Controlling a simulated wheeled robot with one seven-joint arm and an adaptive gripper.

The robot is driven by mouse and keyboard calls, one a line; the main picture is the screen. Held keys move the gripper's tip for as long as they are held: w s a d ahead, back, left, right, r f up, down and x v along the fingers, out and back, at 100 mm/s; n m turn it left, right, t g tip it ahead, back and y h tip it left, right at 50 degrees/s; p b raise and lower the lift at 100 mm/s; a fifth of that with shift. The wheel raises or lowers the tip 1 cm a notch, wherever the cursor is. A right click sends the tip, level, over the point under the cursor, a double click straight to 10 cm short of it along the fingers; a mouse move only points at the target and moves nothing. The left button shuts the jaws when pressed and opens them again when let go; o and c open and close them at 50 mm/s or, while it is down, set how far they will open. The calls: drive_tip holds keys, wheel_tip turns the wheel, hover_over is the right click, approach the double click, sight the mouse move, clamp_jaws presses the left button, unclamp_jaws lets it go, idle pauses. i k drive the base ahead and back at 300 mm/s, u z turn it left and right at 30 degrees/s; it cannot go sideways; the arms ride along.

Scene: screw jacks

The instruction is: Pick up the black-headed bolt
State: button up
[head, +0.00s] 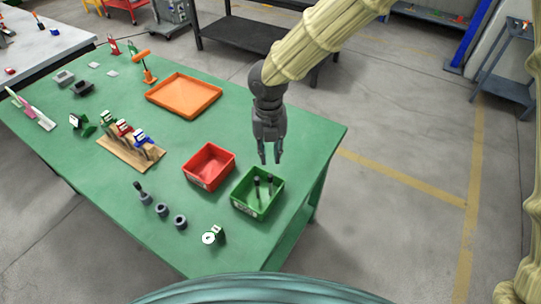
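Two black-headed bolts, one on the left (257,184) and one on the right (270,182), stand roughly upright inside the green bin (243,208) near the table's right side. Another dark-topped piece (139,188) stands in a grey ring at the table's front left. I cannot tell which of these the task names. My gripper (270,160) points down just above and behind the green bin in the picture. Its two fingers are apart with nothing between them. Its exact height over the bolts cannot be told from this view.
A red bin (208,166) stands directly left of the green bin. Grey rings (162,210) and a white dial gauge (210,237) are nearer the front. A wooden tool block (130,152) and an orange tray (184,95) are farther back on the green table (185,262).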

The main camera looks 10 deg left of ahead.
sight(136, 184)
drive_tip(key=u, duration=1.5)
